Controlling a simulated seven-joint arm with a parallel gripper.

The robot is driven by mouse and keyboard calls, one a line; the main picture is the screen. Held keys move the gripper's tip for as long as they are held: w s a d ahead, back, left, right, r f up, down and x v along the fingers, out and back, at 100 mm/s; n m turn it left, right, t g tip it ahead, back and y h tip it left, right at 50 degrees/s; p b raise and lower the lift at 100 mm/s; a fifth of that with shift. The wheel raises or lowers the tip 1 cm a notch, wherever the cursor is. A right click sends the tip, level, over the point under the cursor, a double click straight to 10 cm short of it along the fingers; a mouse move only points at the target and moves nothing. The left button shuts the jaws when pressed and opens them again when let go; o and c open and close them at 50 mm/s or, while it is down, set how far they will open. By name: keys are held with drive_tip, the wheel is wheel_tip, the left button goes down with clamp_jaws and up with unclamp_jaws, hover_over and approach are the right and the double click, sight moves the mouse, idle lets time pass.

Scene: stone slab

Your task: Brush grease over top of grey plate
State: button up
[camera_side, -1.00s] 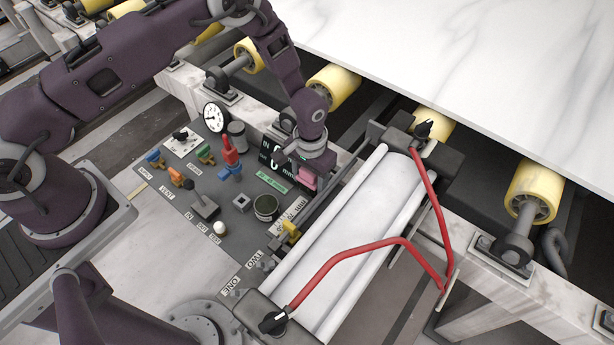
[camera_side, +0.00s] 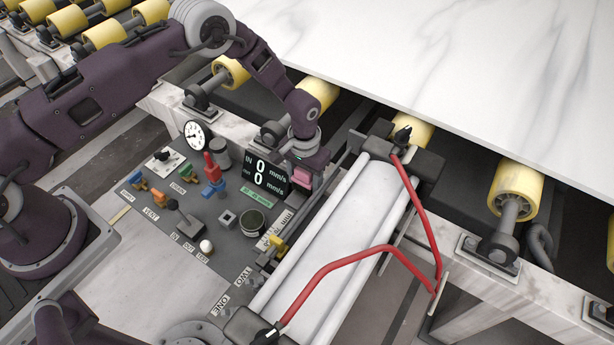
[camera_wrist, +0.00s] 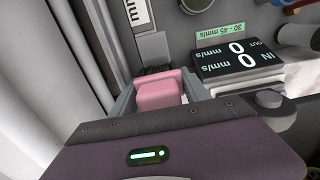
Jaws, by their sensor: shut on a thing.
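My gripper (camera_side: 302,176) is shut on a pink block-like thing (camera_wrist: 158,92), which sits between the two grey fingers in the wrist view. The pink thing also shows below the wrist in the side view. A grey panel (camera_side: 190,220) with controls lies to the left; I cannot tell whether this is the grey plate. A round dark pot (camera_side: 253,222) stands on that panel, its contents unclear. No grease is clearly visible.
The black display (camera_side: 266,178) reads zero on both lines. White rollers (camera_side: 345,215) with a bent red bar (camera_side: 350,258) stand to the right. Levers, a dial (camera_side: 196,135) and a yellow valve (camera_side: 279,244) crowd the panel. A large marble slab (camera_side: 450,60) lies behind on yellow rollers.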

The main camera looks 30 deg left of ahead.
drive_tip(key=shift+s, duration=2.75)
drive_tip(key=shift+s+r, duration=0.15)
wheel_tip(320, 180, up, 8)
wheel_tip(320, 180, up, 5)
drive_tip(key=n, duration=0.5)
hover_over(230, 261)
wheel_tip(230, 261, down, 28)
drive_tip(key=shift+a+r, duration=0.1)
drive_tip(key=shift+r, duration=0.1)
